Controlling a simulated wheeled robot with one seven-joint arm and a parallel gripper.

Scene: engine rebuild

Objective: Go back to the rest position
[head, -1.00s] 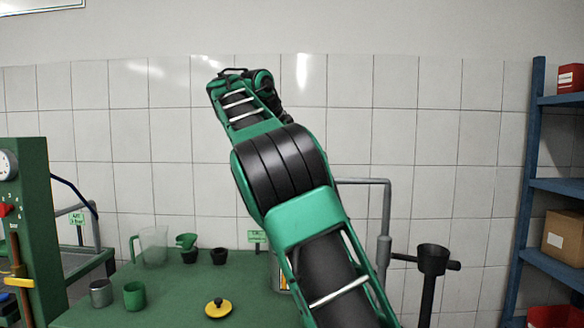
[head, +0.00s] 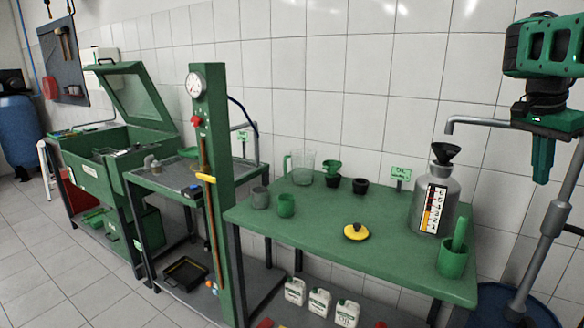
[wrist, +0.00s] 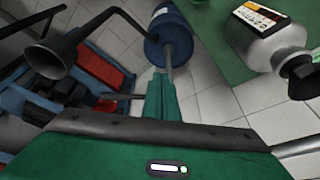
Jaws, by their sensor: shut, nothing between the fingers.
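My gripper (head: 543,165) hangs at the right edge of the head view, pointing down, to the right of the green table. Its narrow green fingers are together with nothing between them. In the wrist view the closed fingers (wrist: 163,98) point toward the tiled floor and hold nothing. Most of my arm is outside the head view.
A green table (head: 310,228) carries a grey bottle (head: 432,205) with a black funnel, a yellow lid (head: 356,232) and several cups. A grey pipe stand (head: 548,225) is close by my gripper. A blue drum (wrist: 170,35) and dark funnel (wrist: 70,52) show in the wrist view.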

